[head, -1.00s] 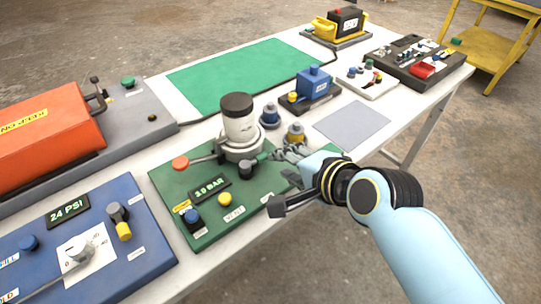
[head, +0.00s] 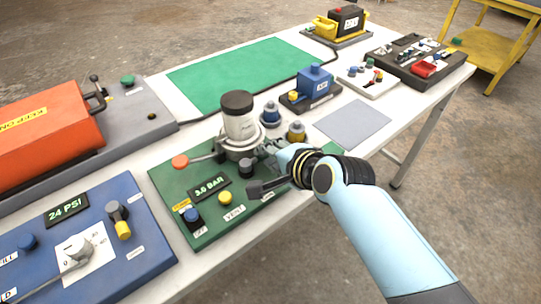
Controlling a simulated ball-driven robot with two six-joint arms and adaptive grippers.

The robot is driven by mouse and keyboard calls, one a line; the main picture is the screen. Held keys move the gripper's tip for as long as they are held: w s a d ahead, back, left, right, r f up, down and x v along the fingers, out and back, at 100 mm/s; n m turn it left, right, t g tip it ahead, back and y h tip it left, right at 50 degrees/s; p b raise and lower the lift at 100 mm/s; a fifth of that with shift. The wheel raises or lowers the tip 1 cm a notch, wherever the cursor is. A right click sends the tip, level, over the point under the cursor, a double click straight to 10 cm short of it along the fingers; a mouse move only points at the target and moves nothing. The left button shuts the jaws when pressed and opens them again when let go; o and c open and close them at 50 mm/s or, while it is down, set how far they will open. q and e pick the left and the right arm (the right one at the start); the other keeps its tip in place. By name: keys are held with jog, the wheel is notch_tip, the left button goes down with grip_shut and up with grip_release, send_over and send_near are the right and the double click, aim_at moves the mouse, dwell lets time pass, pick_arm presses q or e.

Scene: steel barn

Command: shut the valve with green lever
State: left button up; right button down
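My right gripper (head: 258,175) reaches in from the right over the right part of a green board (head: 172,180). Its near dark finger stands out clear of the board's small parts; the far finger is partly lost among dark fittings. The fingers look spread, with nothing seen held. A dark round fitting (head: 247,168) stands just left of the fingers, close to them. I cannot make out a green lever; that part of the board is hidden by my gripper. My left gripper is not in view.
The green board carries a black-capped white cylinder (head: 239,118), a lever with an orange knob (head: 180,162), a 3.0 BAR display (head: 209,190), and blue (head: 192,215) and yellow (head: 225,197) buttons. A blue panel (head: 140,235) lies left. A grey pad (head: 353,124) leaves clear room.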

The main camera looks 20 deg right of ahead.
jog(key=shift+f+n+y, duration=0.15)
jog(key=shift+n+y, duration=0.45)
jog(key=c, duration=1.6)
grip_release()
jog(key=shift+o, duration=0.6)
jog(key=shift+w, duration=0.3)
jog(key=v, duration=1.2)
jog(key=shift+w, duration=0.1)
